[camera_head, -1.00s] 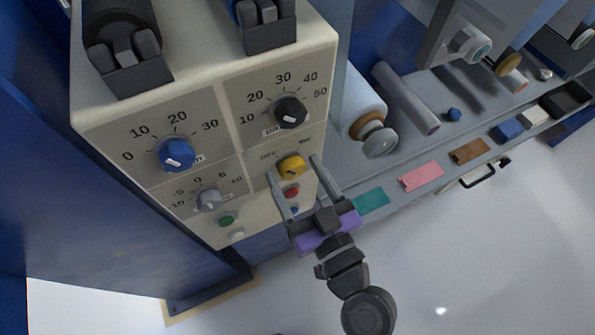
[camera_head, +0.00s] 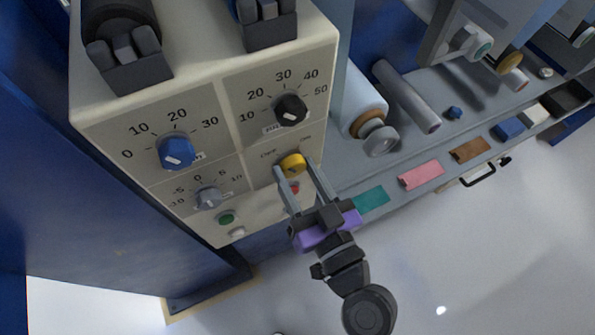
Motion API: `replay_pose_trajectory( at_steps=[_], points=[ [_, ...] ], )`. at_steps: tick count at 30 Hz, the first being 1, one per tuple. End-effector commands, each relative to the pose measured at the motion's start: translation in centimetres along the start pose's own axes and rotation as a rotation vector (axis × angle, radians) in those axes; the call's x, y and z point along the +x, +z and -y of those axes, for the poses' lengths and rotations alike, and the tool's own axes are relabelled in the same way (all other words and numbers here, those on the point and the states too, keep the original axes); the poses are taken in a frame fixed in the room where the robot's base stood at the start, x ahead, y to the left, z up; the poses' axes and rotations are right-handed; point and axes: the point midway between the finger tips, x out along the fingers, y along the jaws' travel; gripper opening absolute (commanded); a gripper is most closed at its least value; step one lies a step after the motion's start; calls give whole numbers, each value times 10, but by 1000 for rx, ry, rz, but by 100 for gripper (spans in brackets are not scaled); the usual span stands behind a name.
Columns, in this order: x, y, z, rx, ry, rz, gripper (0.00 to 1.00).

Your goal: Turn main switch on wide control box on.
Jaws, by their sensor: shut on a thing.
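The wide control box (camera_head: 222,100) is cream-coloured and fills the upper left of the head view. Its main switch is a round yellow knob (camera_head: 292,164) at the lower right of the front panel, with OFF printed at its upper left and ON at its upper right. I cannot tell clearly which label the knob points to. My gripper (camera_head: 296,165) reaches up from below, with one grey finger on each side of the yellow knob, shut on it. The fingers and purple gripper body partly cover the panel just below, where a red button (camera_head: 294,188) shows between them.
Close by on the panel are a black knob (camera_head: 290,110), a blue knob (camera_head: 177,152), a grey knob (camera_head: 208,198) and a green button (camera_head: 226,217). Rollers (camera_head: 368,125) and a shelf with coloured patches stand to the right. The floor at lower right is clear.

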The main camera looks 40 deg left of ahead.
Motion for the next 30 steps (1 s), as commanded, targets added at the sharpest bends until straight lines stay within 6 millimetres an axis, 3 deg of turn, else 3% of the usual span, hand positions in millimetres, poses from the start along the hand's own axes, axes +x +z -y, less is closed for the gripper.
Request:
replay_pose_trajectory(
  at_steps=[30],
  points=[
    [-1, 0, -1, 904, 2, 2, 6]
  ],
)
